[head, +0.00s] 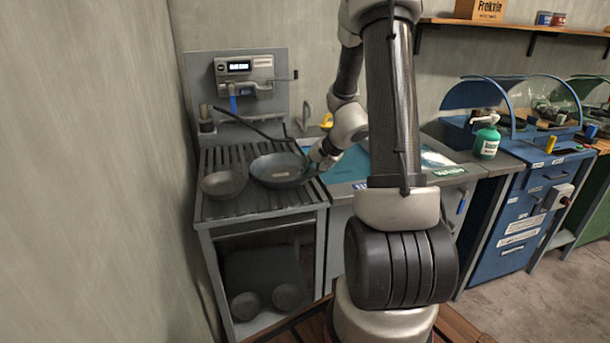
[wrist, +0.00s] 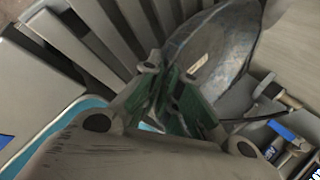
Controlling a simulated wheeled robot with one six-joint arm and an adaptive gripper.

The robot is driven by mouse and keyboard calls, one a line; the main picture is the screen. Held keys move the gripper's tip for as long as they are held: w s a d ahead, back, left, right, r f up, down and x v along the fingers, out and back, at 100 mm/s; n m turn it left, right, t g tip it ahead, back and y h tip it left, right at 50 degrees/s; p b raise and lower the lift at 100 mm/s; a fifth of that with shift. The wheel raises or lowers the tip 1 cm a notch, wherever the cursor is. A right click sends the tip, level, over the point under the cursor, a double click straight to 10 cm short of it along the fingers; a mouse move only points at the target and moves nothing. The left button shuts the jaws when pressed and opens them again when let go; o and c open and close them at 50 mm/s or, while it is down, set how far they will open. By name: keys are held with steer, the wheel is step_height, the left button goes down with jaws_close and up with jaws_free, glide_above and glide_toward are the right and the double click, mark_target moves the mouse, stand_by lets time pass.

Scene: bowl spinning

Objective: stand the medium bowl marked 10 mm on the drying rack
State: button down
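Two dark grey bowls lie on the slatted metal top at the left in the head view. The larger bowl (head: 270,172) is at the right with a small pale label inside; the smaller bowl (head: 222,187) is left of it. The label is too small to read, so I cannot tell which is marked 10 mm. My gripper (head: 313,166) is at the larger bowl's right rim. In the wrist view my green-padded fingers (wrist: 173,80) are on either side of the near rim of this bowl (wrist: 222,45). Whether they press on it is unclear. I cannot identify the drying rack.
Two more round bowls (head: 245,305) sit on the lower shelf. A panel with a display box (head: 243,72) and a dark rod rises behind the slats. A blue-topped bench (head: 345,165) adjoins at right. A green bottle (head: 487,138) stands farther right. A wall closes the left side.

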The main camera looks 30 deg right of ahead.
steer(key=c, duration=1.6)
jaws_free()
steer(key=shift+c, duration=0.2)
steer(key=v, duration=1.2)
steer(key=s+a+r+n+g, duration=0.2)
steer(key=s+a+r+n, duration=0.4)
steer(key=s+a+r, duration=0.4)
steer(key=s+a+r+n+h, duration=0.2)
steer(key=s+n, duration=0.4)
steer(key=s, duration=0.5)
steer(key=shift+s+h, duration=0.25)
steer(key=shift+h, duration=0.45)
